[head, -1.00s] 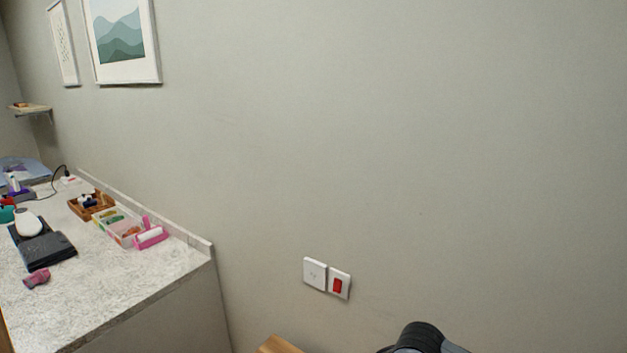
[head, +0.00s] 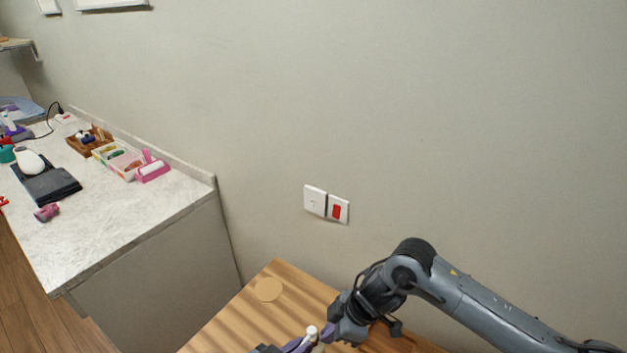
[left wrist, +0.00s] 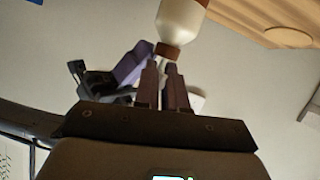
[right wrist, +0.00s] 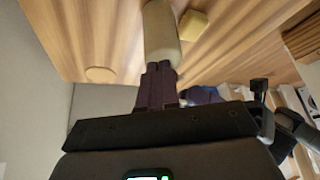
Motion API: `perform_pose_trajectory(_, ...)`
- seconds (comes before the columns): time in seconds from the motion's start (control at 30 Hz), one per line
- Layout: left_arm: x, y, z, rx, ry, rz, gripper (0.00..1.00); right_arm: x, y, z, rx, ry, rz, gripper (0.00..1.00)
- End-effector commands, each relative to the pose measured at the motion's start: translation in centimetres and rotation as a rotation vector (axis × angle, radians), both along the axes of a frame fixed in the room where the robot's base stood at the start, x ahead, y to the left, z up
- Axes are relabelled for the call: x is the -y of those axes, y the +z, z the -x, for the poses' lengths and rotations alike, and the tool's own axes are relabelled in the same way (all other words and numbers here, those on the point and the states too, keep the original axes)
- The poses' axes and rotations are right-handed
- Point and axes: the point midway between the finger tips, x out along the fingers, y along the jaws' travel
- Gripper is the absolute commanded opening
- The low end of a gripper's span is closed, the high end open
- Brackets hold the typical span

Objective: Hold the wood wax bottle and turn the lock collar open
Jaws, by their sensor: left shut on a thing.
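The wood wax bottle has a pale cream body and a brown collar. It shows at the top of the left wrist view (left wrist: 182,20) and the right wrist view (right wrist: 161,35); in the head view only its white top (head: 311,331) clearly shows. My left gripper (left wrist: 164,68) is shut on the bottle at its brown collar end (left wrist: 168,50). My right gripper (right wrist: 158,72) has its purple fingers close together at the near end of the bottle. Whether they grip it or only sit against it is unclear. The head view cuts off most of both grippers.
A wooden table (head: 235,317) lies below, with a round tan disc (head: 268,289) and bare room at its left. A yellowish block (right wrist: 192,24) lies on the wood. A speckled counter (head: 115,228) at the left holds trays and small items. A wall switch (head: 338,209) is behind.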

Motion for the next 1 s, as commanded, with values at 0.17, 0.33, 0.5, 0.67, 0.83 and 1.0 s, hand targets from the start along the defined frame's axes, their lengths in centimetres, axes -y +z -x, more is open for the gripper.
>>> perform_pose_trajectory(0.17, 0.2, 0.0, 0.2, -0.001, -0.007, 0.002, 0.0, -0.2, 0.2, 0.0, 0.002, 0.001, -0.006, 0.0)
perform_pose_trajectory(0.33, 0.2, 0.0, 0.2, -0.001, -0.007, 0.002, 0.0, -0.1, 0.2, 0.0, 0.003, 0.001, -0.006, 0.0)
perform_pose_trajectory(0.5, 0.2, 0.0, 0.2, -0.001, -0.006, 0.001, 0.0, 0.5, 0.2, -0.1, 0.003, 0.0, -0.005, 0.0)
perform_pose_trajectory(0.67, 0.1, 0.0, 0.1, -0.001, -0.004, 0.001, 0.0, 0.7, 0.2, 0.0, 0.002, 0.0, -0.003, 0.0)
perform_pose_trajectory(0.83, 0.1, 0.0, 0.1, -0.001, -0.003, 0.001, 0.0, 0.7, 1.2, -0.1, 0.003, 0.001, -0.003, 0.0)
perform_pose_trajectory(1.0, 0.1, 0.0, 0.1, 0.0, -0.002, 0.001, 0.0, 0.7, 3.1, -0.1, 0.004, 0.0, -0.003, 0.0)
